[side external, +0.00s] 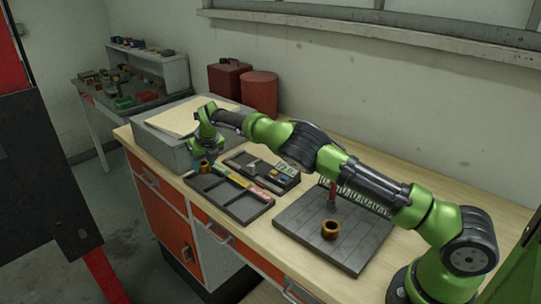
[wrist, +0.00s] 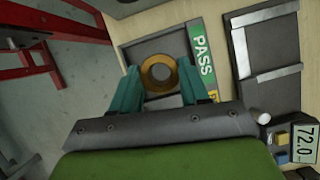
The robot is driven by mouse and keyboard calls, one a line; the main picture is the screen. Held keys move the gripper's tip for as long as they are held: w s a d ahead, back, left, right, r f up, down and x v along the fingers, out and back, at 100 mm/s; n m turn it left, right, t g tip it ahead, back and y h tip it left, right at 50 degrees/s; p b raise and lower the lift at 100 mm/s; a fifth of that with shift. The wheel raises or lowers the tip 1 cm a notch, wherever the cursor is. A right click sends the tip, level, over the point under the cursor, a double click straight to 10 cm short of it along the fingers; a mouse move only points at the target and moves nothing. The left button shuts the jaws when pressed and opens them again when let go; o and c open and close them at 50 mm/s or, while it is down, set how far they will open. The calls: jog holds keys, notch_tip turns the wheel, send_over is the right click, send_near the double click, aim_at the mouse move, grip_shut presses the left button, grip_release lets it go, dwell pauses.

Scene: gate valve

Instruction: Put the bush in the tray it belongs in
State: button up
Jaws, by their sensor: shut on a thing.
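My gripper (side external: 203,158) is shut on a brass bush (side external: 204,166), low near the left end of the bench. In the wrist view the bush (wrist: 160,73) is a ring between the two teal fingers, its hole facing the camera. A dark divided tray (side external: 228,198) lies to the right of the gripper in the side view. A label strip with green, yellow and red parts lies along its back edge. The wrist view shows the green PASS label (wrist: 200,52) just right of the bush, over a beige surface.
Another brass bush (side external: 330,230) stands on a dark slatted mat (side external: 300,225). A dark case (side external: 262,168) sits behind the tray; a display reading 72.0 (wrist: 302,142) shows in the wrist view. Two red cans (side external: 260,92) stand behind.

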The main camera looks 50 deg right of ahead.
aim_at(206, 169)
jog(key=shift+w+f, duration=0.1)
jog(key=shift+f, duration=1.65)
jog(key=shift+f, duration=0.1)
jog(key=shift+f, duration=0.1)
jog(key=o, duration=1.2)
jog(key=shift+o, duration=0.2)
